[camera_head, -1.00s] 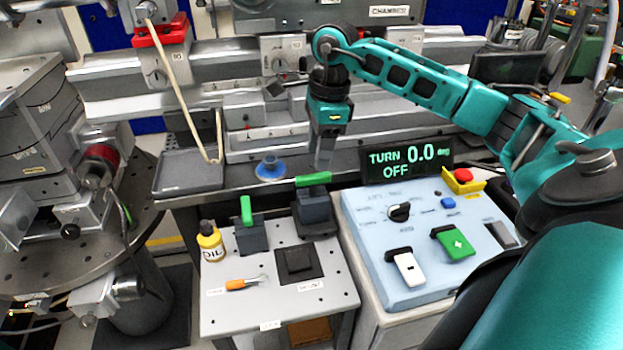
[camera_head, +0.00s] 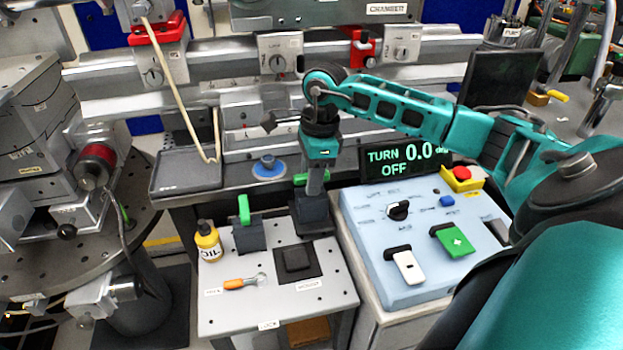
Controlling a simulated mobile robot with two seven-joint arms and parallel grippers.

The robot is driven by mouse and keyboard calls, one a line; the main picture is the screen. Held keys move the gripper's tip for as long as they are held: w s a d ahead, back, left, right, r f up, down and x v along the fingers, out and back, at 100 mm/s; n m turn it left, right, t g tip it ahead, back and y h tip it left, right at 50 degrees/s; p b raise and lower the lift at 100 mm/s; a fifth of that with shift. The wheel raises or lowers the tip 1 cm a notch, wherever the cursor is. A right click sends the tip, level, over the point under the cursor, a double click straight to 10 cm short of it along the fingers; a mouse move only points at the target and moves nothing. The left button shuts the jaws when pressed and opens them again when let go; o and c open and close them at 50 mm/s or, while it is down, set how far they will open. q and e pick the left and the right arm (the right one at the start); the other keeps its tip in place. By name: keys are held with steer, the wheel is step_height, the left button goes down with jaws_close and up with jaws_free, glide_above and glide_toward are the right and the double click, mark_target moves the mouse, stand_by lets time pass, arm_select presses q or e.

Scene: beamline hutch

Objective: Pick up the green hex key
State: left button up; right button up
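A green bar-shaped handle (camera_head: 300,180) lies across the top of a dark block (camera_head: 312,217) at the back right of the small light bench; it may be the green hex key. My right gripper (camera_head: 314,194) points down over this block, its fingers in front of the middle of the green bar. They hide part of it, and I cannot tell whether they are closed on it. A second green handle (camera_head: 244,209) stands upright in another dark block (camera_head: 249,236) to the left. My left gripper is not in view.
The bench (camera_head: 225,312) also bears a yellow oil bottle (camera_head: 208,243), an orange-handled tool (camera_head: 234,284) and a black square pad (camera_head: 297,262). A control box (camera_head: 365,240) with a display (camera_head: 405,163) stands right. A blue round piece (camera_head: 268,167) sits behind.

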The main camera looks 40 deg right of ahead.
jaws_close()
steer(key=shift+r, duration=0.15)
stand_by(0.4)
step_height(320, 180, up, 20)
steer(key=p, duration=0.2)
steer(key=shift+p, duration=0.4)
